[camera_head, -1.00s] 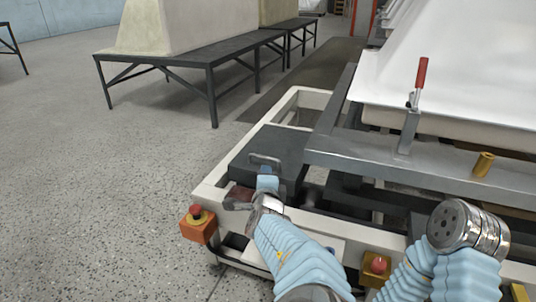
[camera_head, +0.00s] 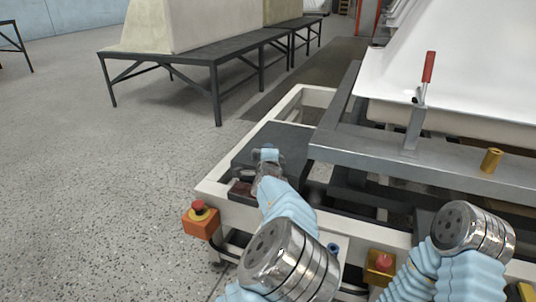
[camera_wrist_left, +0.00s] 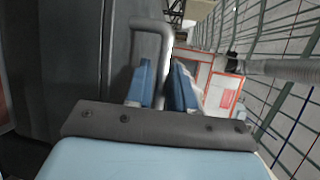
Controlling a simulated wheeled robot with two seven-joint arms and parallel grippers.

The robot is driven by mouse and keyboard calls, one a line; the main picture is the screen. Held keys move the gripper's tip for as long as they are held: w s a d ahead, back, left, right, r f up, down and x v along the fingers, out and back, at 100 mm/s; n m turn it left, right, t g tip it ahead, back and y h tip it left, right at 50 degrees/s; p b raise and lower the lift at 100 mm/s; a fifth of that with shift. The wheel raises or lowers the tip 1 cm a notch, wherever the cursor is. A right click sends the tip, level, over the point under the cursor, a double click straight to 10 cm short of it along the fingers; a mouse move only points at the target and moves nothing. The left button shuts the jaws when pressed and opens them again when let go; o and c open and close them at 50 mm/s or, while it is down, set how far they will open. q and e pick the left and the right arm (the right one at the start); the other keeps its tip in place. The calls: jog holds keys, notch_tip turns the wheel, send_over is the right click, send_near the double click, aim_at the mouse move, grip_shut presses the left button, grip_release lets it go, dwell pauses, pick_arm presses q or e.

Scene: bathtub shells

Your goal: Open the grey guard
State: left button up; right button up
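The grey guard (camera_head: 292,143) is a dark flat panel on the near left corner of the pale machine frame. It lies flat, and I see no clear opening under it. Its handle (camera_wrist_left: 150,24) is a grey U-shaped bar. My left gripper (camera_head: 268,154) is at this handle and mostly hides it in the head view. In the left wrist view, one leg of the handle runs between the blue fingers (camera_wrist_left: 160,88), which sit close on both sides of it. The lower part of the grip is hidden by the gripper body. My right gripper is out of view.
A grey beam (camera_head: 400,160) with a red-handled clamp (camera_head: 428,68) and a white tub shell (camera_head: 470,80) lie to the right. The floor on the left is free.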

pick_arm(q)
jog(key=shift+c, duration=0.3)
grip_shut()
jog(key=shift+r+p, duration=0.55)
jog(key=shift+p, duration=0.1)
jog(key=w+d+r+g+p, duration=0.1)
jog(key=w+r+g+p, duration=0.1)
jog(key=r+p, duration=0.5)
jog(key=w+d+r+m+g+p, duration=0.1)
jog(key=w+r+g+p, duration=0.2)
jog(key=p, duration=1.1)
jog(key=shift+w+d+r+m+y, duration=0.25)
jog(key=shift+w+r, duration=0.9)
jog(key=shift+r, duration=1.6)
